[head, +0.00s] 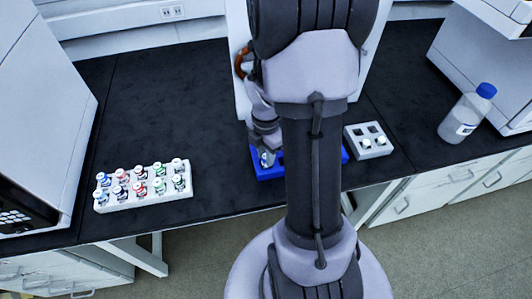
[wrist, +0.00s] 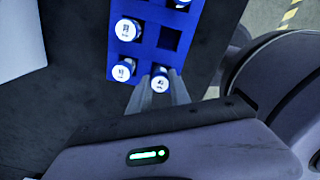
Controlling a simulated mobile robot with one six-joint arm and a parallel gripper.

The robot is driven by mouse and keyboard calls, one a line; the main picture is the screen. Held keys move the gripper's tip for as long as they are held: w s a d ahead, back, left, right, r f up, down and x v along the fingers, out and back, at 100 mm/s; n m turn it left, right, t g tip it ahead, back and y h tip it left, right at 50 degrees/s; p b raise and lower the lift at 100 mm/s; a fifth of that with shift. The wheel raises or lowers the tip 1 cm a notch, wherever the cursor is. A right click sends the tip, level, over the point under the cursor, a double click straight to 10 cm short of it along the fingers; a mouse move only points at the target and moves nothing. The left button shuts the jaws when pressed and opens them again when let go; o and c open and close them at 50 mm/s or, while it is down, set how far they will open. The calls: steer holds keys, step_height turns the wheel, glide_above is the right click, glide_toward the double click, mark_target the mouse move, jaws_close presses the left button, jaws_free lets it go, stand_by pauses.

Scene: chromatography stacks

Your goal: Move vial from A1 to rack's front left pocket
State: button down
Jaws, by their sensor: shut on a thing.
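A blue rack (head: 268,173) stands near the front edge of the bench, partly hidden behind my arm. In the wrist view the blue rack (wrist: 147,52) holds several white-capped vials (wrist: 126,30) and shows one empty square pocket (wrist: 169,39). My gripper (wrist: 158,92) is shut on a white-capped vial (wrist: 160,81) at the rack's near edge in that view. I cannot tell whether this vial is seated in a pocket or slightly raised. In the head view my gripper (head: 267,160) is low over the left end of the blue rack.
A white rack (head: 145,200) with several coloured-cap vials stands left. A grey block (head: 375,154) with two white-capped vials and two empty pockets is right of the blue rack. A blue-capped bottle (head: 466,117) stands farther right. The dark bench between the white and blue racks is clear.

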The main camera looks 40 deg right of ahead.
steer(key=c, duration=1.1)
jaws_free()
steer(key=shift+o, duration=0.3)
steer(key=o, duration=0.3)
step_height(320, 180, up, 7)
steer(key=p, duration=0.7)
